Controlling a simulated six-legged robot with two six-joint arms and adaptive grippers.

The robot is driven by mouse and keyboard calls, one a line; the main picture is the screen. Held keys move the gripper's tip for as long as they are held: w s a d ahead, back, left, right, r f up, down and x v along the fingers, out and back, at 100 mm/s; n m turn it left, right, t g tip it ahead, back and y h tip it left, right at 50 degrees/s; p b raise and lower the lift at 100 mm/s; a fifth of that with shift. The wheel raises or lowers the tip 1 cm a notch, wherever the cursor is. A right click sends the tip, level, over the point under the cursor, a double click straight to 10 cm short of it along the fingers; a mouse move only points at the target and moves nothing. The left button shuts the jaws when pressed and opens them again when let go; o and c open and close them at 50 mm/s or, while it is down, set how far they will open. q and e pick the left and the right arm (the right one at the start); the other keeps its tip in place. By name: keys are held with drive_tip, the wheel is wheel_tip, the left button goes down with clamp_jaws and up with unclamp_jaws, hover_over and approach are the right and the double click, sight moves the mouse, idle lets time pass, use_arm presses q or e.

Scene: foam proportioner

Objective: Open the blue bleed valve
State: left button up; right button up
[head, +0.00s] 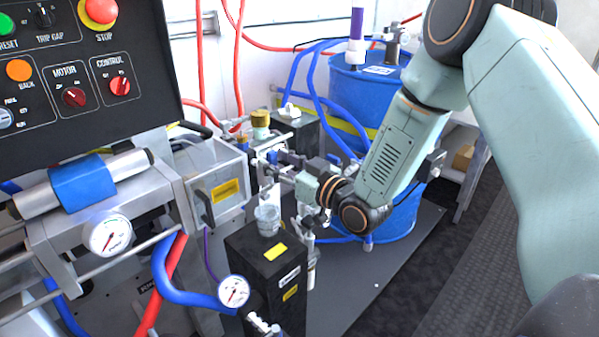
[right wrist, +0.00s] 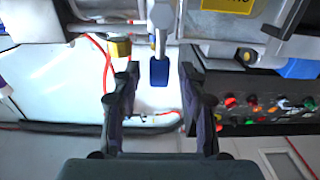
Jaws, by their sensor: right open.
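The blue bleed valve handle (right wrist: 159,72) shows in the right wrist view as a small blue paddle on a metal stem. It lies between the tips of my right gripper (right wrist: 159,85), with space on both sides. The gripper is open, and I see no contact. In the head view my right gripper (head: 287,167) reaches left toward the pipe fittings beside the clear box. A bit of blue (head: 272,157) shows just beyond its tips, partly hidden. My left gripper is in neither view.
A clear box (head: 215,185) with a yellow label stands left of the gripper. A black block (head: 268,262) with a small clear cup (head: 267,219) stands below it. A blue drum (head: 360,95) with hoses is behind. The control panel (head: 85,65) fills the upper left.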

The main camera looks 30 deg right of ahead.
drive_tip(key=v, duration=0.9)
drive_tip(key=shift+s, duration=0.3)
drive_tip(key=shift+d, duration=0.15)
